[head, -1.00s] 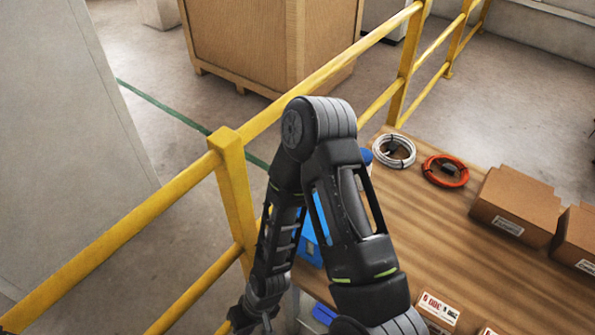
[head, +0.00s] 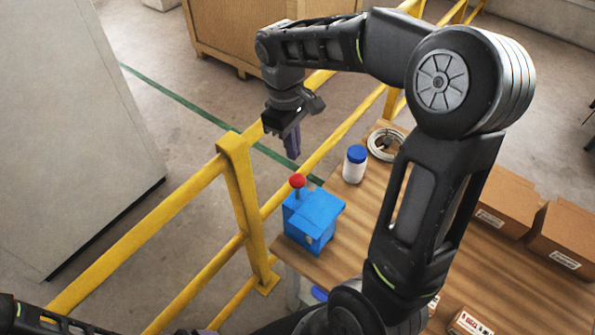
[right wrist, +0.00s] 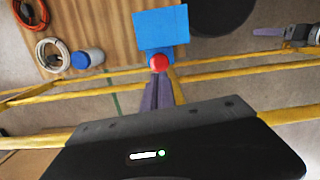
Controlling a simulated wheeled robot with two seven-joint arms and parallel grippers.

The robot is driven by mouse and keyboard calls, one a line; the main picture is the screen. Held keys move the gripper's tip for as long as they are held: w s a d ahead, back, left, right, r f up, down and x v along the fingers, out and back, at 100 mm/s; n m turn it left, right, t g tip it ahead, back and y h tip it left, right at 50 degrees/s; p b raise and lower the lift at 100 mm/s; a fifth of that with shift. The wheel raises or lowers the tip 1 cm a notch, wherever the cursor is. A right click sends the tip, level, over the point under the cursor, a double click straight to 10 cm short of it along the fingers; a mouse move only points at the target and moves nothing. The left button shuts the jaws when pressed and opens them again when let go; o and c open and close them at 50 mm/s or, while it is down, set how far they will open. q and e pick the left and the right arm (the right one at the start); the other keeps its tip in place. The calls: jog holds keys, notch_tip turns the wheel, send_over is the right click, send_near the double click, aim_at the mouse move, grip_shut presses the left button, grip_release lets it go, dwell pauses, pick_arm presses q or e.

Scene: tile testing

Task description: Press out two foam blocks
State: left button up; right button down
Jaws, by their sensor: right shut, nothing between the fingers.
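A blue box-shaped press (head: 316,217) with a red knob (head: 298,181) on a short stem stands at the near left corner of the wooden table. My right gripper (head: 293,154) is shut and empty, pointing down above the red knob with a gap in the head view. In the right wrist view, its purple-grey fingers (right wrist: 157,88) end just below the red knob (right wrist: 159,63) in the picture. My left gripper (right wrist: 268,32) shows at the upper right of that view; its jaw state is unclear. I can make out no foam block.
A white bottle with a blue lid (head: 355,164) and a white cable coil (head: 385,144) stand behind the press. Brown cartons (head: 507,208) are at the right. A yellow railing (head: 240,195) runs along the table's left side.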

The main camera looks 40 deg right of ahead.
aim_at(298, 178)
jog(key=shift+d, duration=0.1)
dwell(0.3)
jog(key=shift+s+f+b, duration=0.1)
jog(key=shift+f+b, duration=0.3)
jog(key=shift+f, duration=0.4)
jog(key=f+b, duration=0.2)
jog(key=f, duration=0.1)
jog(key=f+b, duration=0.2)
jog(key=shift+s+d+f, duration=0.1)
jog(key=shift+s+d, duration=0.05)
jog(key=shift+s, duration=0.1)
